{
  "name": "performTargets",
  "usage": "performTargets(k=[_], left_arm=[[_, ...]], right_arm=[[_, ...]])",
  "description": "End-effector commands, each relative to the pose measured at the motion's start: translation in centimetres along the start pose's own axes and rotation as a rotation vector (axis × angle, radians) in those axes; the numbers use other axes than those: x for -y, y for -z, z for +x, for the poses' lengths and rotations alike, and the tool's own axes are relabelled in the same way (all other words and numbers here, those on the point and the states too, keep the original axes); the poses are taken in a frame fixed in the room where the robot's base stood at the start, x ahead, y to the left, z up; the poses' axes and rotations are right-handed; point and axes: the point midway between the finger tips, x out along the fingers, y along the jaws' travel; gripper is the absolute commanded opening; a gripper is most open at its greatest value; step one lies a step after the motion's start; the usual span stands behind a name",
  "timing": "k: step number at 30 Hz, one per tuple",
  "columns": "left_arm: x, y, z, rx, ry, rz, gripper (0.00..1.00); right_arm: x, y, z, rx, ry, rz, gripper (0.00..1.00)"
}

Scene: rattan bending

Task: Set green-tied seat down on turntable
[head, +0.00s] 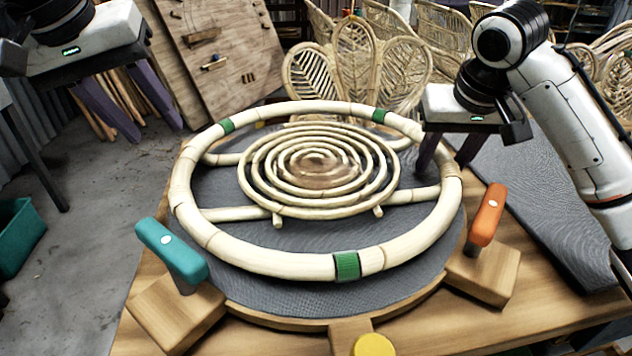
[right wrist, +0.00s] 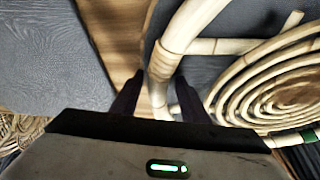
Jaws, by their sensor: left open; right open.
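The green-tied seat is a round rattan ring (head: 215,240) with green bands (head: 347,266) and a spiral coil (head: 320,165) at its middle. It lies on the round grey turntable (head: 290,285). My right gripper (head: 442,160) is open at the ring's right rim. In the right wrist view its dark fingers (right wrist: 155,98) stand on either side of the rim (right wrist: 178,40); I cannot tell whether they touch it. My left gripper (head: 125,108) is open and empty, well clear of the ring at the upper left.
A teal-handled clamp (head: 172,252) and an orange-handled clamp (head: 487,216) flank the turntable's front. A yellow knob (head: 373,346) is at the front edge. A grey mat (head: 545,205) lies at right. Rattan chairs (head: 355,60) and a wooden board (head: 215,50) stand behind.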

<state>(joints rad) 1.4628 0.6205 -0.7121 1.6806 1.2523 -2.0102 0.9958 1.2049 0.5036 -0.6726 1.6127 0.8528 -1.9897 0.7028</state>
Motion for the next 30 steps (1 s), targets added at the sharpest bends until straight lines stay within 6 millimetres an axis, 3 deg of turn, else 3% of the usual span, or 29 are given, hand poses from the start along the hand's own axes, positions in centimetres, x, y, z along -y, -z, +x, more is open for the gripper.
performTargets(k=[18, 30], left_arm=[[0.0, 0.0, 0.0, 0.0, 0.0, 0.0, 0.41], [0.0, 0.0, 0.0, 0.0, 0.0, 0.0, 0.41]], right_arm=[[-0.1, 0.1, -10.4, -0.005, -0.002, 0.002, 0.41], [0.0, 0.0, -11.8, -0.001, -0.001, 0.001, 0.41]])
